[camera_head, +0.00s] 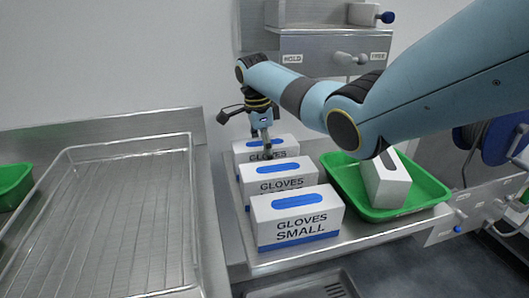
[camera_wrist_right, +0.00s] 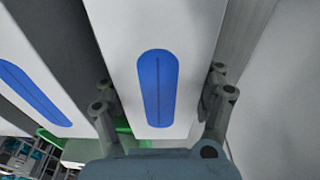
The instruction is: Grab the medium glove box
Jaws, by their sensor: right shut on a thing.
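Three white glove boxes with blue slots stand in a row on a metal shelf. The front one (camera_head: 297,216) reads "GLOVES SMALL". The middle one (camera_head: 277,178) and the back one (camera_head: 280,147) read "GLOVES", their size lines hidden by the boxes in front. My right gripper (camera_head: 265,145) reaches down over the back box, one finger in front of it. In the right wrist view, the gripper (camera_wrist_right: 161,92) is shut across this box (camera_wrist_right: 125,30), a finger on each long side. The middle box also shows there at the left (camera_wrist_right: 20,70). My left gripper is out of view.
A green tray (camera_head: 436,190) right of the boxes holds a tilted white box (camera_head: 388,186). A large wire-edged metal tray (camera_head: 110,225) lies to the left, empty where seen. The wall and metal fixtures (camera_head: 330,50) stand behind. My right arm spans the upper right.

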